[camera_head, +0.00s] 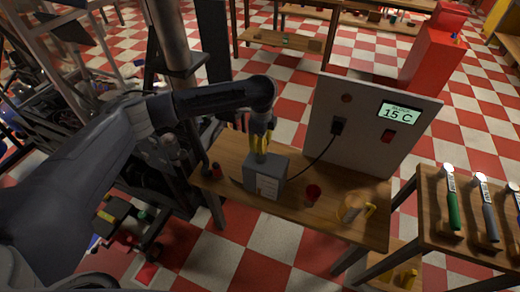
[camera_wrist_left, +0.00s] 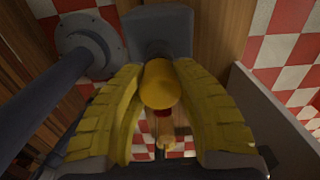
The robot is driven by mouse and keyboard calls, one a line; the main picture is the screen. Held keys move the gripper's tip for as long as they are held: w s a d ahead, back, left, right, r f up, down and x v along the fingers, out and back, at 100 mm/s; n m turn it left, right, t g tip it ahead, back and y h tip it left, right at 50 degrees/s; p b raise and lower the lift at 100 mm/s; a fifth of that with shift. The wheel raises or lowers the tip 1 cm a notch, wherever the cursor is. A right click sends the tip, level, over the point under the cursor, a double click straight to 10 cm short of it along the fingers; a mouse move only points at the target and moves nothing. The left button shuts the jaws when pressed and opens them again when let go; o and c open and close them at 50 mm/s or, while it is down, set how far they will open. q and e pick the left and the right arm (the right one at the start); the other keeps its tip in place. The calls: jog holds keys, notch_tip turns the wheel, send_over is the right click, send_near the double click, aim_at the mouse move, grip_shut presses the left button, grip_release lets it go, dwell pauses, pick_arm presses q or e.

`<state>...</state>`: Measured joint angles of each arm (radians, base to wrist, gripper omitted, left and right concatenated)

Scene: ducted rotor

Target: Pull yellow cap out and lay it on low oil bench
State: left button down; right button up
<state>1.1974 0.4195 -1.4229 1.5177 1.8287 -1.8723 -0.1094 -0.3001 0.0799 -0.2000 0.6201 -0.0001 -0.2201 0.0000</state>
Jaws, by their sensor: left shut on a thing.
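The yellow cap (camera_wrist_left: 160,84) shows in the left wrist view as a round yellow piece between the yellow fingers of my left gripper (camera_wrist_left: 160,100). The gripper is shut on it. In the head view my left gripper (camera_head: 262,143) points down over a grey box-shaped can (camera_head: 266,178) with a pale label, and its fingers hide the cap. The can's grey body (camera_wrist_left: 157,25) shows behind the cap in the wrist view. I cannot tell whether the cap is still seated in the can. The can stands on a low wooden bench (camera_head: 235,157). My right gripper is not in view.
A grey panel (camera_head: 345,150) with a display and plugged-in black cable rises behind.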

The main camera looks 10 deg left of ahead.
pick_arm(q)
jog(key=shift+r, duration=1.85)
jog(key=w+a+f, duration=0.2)
jog(key=a+f, duration=0.3)
jog(key=a, duration=0.7)
notch_tip(320, 180, down, 15)
jog(key=shift+r, duration=0.2)
jog(key=shift+f, duration=2.55)
jog(key=shift+f, duration=0.15)
jog(key=c, duration=1.1)
grip_release()
